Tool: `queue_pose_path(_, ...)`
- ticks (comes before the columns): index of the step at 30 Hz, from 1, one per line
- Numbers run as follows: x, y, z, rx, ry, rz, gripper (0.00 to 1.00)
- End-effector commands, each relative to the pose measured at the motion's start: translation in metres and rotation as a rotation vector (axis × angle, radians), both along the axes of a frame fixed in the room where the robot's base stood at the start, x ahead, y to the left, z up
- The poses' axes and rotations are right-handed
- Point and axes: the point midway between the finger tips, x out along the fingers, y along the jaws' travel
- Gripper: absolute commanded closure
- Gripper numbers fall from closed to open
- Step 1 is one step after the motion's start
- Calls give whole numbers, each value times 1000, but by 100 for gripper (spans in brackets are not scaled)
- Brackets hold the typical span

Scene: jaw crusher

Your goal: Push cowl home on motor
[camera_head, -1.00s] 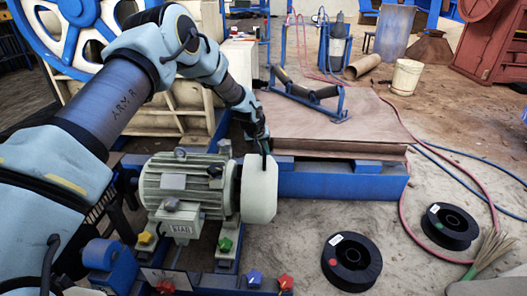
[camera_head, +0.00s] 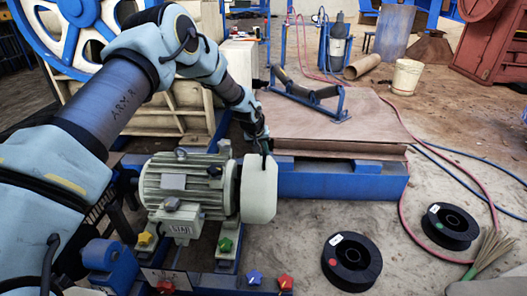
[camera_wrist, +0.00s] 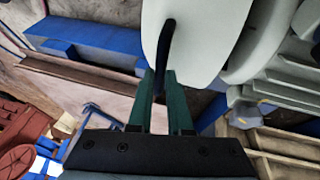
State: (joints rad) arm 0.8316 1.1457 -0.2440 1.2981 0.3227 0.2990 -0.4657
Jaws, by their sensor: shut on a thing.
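The cowl (camera_head: 259,190) is a smooth white rounded cover at the right end of the motor (camera_head: 184,186), a pale ribbed body. A dark strip shows between the cowl and the motor body; I cannot tell how far on the cowl sits. My gripper (camera_head: 265,151) is above the cowl, shut on its dark handle. In the wrist view, the green fingers of my gripper (camera_wrist: 166,84) close around the black curved handle (camera_wrist: 164,45) on the white cowl (camera_wrist: 208,32). The motor (camera_wrist: 291,75) shows at the right there, partly hidden by the cowl.
A blue beam (camera_head: 330,182) and brown sheet (camera_head: 325,126) lie behind the cowl. Two black spools (camera_head: 351,262) (camera_head: 450,226) and a red hose (camera_head: 402,205) lie on the ground at right. Coloured knobs (camera_head: 285,282) stand in front of the motor.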

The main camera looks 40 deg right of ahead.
Motion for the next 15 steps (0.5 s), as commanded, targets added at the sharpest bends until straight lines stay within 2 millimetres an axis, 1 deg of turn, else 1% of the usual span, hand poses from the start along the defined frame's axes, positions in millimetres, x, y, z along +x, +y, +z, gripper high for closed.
queue_pose_path(3, 18, 19, 1, 5, 1, 8, 100)
queue_pose_path(8, 39, 42, 0, 3, 1, 8, 100)
queue_pose_path(11, 45, 49, 0, 4, 1, 5, 100)
queue_pose_path(15, 47, 51, -1, 4, 0, 2, 100)
